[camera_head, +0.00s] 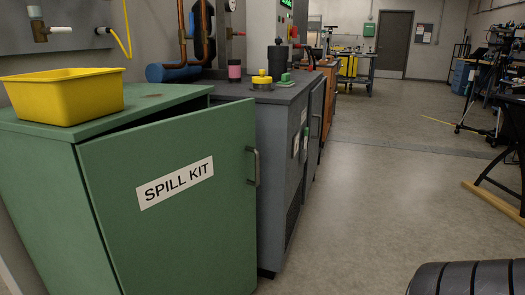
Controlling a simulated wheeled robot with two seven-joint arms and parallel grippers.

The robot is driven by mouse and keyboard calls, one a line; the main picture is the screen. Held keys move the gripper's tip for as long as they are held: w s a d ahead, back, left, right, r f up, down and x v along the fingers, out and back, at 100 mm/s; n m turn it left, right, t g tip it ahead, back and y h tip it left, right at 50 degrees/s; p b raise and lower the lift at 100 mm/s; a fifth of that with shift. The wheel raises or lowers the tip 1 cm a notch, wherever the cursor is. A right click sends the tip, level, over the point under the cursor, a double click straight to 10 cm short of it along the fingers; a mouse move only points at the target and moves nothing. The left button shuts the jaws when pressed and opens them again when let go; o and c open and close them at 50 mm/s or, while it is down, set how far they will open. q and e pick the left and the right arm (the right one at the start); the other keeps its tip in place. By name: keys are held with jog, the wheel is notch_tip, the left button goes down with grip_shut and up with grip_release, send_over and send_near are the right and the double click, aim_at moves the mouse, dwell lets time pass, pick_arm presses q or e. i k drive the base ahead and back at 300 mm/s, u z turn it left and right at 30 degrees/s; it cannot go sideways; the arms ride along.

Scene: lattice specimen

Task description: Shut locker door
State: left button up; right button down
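A green locker (38,150) stands at the left. Its green door (165,225) carries a white "SPILL KIT" label and hangs partly open. A dark gap shows along the top between the door and the locker's top. The door's free edge with a grey bar handle (254,167) is at the right, in front of the grey cabinet beside it. The inside of the locker is hidden behind the door. Neither of my grippers is in view.
A yellow tub (66,95) sits on the locker's top. A grey cabinet (272,190) with small items on it stands right beside the door. A black ribbed object (465,279) is at the lower right.

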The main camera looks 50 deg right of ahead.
aim_at(173, 199)
jog(key=k, duration=0.45)
jog(key=z, duration=1.9)
jog(key=i, duration=1.15)
jog(key=u, duration=1.1)
